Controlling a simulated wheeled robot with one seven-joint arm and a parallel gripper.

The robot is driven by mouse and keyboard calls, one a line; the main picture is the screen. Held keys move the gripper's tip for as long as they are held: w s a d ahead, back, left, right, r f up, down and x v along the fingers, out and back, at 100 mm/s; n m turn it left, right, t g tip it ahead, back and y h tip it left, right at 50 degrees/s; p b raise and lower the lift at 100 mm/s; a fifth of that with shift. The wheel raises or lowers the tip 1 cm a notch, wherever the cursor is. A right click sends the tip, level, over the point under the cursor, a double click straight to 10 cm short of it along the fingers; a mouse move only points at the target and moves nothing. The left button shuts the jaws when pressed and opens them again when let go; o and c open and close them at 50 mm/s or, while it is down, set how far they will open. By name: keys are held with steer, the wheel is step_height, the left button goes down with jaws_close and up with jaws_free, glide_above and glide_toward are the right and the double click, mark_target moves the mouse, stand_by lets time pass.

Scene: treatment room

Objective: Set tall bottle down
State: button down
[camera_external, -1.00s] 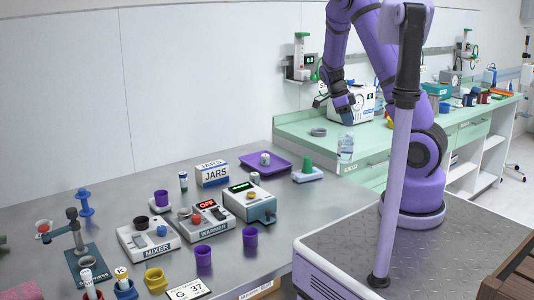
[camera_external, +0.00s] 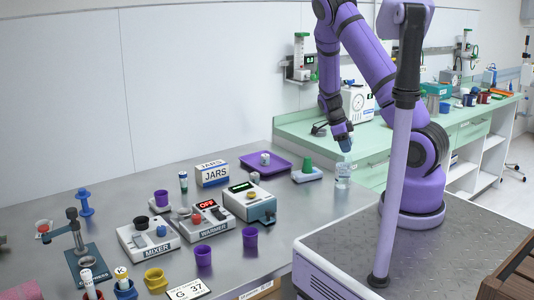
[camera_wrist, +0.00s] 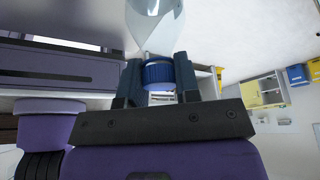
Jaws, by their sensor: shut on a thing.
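The tall bottle (camera_external: 343,175) is clear with a blue cap. My gripper (camera_external: 344,143) is shut on its cap from above, and the bottle hangs upright below the fingers. In the wrist view the two fingers of my gripper (camera_wrist: 158,80) grip the blue cap, and the clear body of the bottle (camera_wrist: 153,22) extends past them. In the external view the bottle is at the right edge of the steel table (camera_external: 330,204), in front of the green counter. I cannot tell whether its base touches a surface.
A green cone on a pale base (camera_external: 307,172) stands just left of the bottle. A purple tray (camera_external: 284,162) lies behind it. A grey boxy device (camera_external: 245,200) and the warmer (camera_external: 207,217) stand further left. The steel table's right front part is clear.

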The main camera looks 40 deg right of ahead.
steer(key=shift+f, duration=0.15)
steer(key=c, duration=0.8)
jaws_free()
